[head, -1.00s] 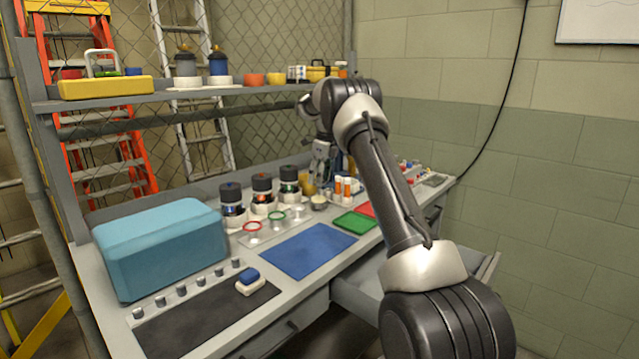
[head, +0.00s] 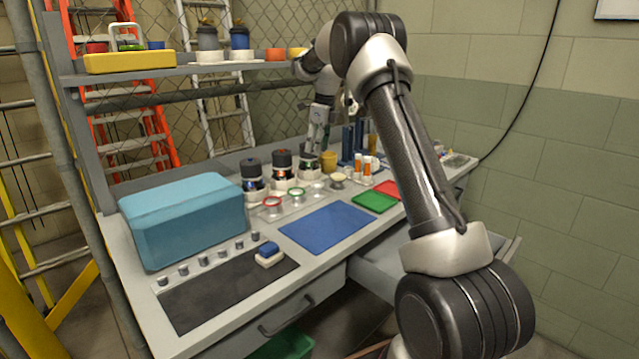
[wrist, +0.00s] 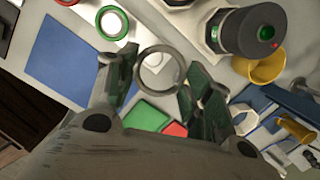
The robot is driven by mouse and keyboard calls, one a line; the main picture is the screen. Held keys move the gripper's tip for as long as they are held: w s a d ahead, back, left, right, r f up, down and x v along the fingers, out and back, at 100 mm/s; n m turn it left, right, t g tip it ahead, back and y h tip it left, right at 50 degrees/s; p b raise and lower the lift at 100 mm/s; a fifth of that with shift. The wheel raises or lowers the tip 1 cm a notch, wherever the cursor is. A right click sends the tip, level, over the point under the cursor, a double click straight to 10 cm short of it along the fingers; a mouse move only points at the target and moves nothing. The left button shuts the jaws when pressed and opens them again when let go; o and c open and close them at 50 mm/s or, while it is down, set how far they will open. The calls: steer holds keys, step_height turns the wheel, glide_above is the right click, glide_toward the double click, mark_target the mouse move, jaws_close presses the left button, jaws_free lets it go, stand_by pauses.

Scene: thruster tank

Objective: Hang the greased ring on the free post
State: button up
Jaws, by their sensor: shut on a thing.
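In the wrist view my gripper (wrist: 158,82) is shut on a grey, glossy ring (wrist: 158,94), held between its two fingers above the bench. In the head view my gripper (head: 318,140) is above and behind the jars, and the ring cannot be made out there. A red ring (head: 272,202) and a green ring (head: 297,191) sit on small stands in a row on the bench. The green ring also shows in the wrist view (wrist: 112,10). A pale stand (head: 318,187) to the right of the green ring shows no coloured ring; its post is too small to tell.
Black-topped jars (head: 282,160) stand just behind the rings. A yellow cup (head: 329,161) and dark blue uprights (head: 348,142) are to their right. A blue mat (head: 328,227) lies clear in front. A shelf (head: 240,67) runs above, and a teal box (head: 185,220) fills the left.

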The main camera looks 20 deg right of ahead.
glide_above(317, 182)
steer(key=f, duration=0.5)
steer(key=shift+s+d+f, duration=0.1)
steer(key=shift+s+f, duration=0.25)
steer(key=shift+f, duration=2.75)
steer(key=shift+f, duration=0.1)
steer(key=o, duration=0.7)
